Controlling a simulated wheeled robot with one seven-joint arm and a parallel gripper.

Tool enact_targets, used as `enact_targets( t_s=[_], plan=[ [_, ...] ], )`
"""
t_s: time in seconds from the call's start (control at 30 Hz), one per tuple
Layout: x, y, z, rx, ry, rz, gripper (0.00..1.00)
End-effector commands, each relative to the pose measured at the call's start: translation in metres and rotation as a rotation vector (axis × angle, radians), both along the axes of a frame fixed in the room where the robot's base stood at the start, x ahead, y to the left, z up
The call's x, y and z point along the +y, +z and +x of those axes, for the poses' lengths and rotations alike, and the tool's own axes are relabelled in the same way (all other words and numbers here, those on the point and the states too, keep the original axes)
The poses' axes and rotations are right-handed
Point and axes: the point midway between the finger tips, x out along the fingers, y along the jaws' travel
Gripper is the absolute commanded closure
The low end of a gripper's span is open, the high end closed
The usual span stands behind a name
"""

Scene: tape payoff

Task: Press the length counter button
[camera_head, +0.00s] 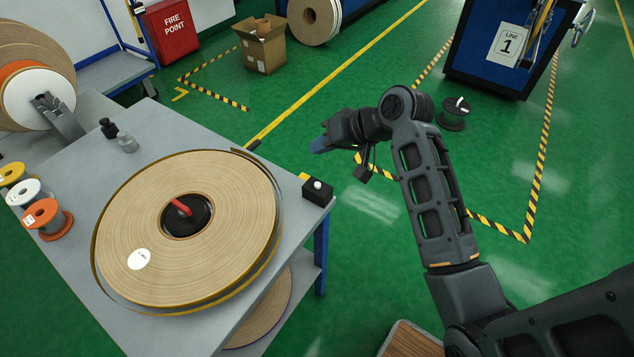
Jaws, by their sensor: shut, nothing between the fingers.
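A small black box with a round white button (317,185) on top sits at the right corner of the grey table; it looks like the length counter. My gripper (318,146) is shut and empty. In the picture it is just above the black box, to the right of the table's far edge, and apart from the button. Its height above the table is hard to judge from this view.
A large tan tape roll (120,215) with a red handle (181,207) fills much of the table (75,165). Small spools (48,219) stand at the left edge, and weights (127,143) behind.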

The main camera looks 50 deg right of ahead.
Motion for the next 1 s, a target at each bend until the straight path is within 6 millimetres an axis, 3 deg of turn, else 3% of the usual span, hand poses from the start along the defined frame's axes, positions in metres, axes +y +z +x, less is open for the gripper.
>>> enact_targets(
  t_s=[0.27,0.73,1.0],
  plan=[
    [0.0,-0.014,0.0,0.0,0.0,0.0,1.0],
    [0.0,-0.068,0.0,-0.001,-0.002,-0.001,1.0],
    [0.0,-0.087,0.0,0.0,0.0,0.0,1.0]
  ],
)
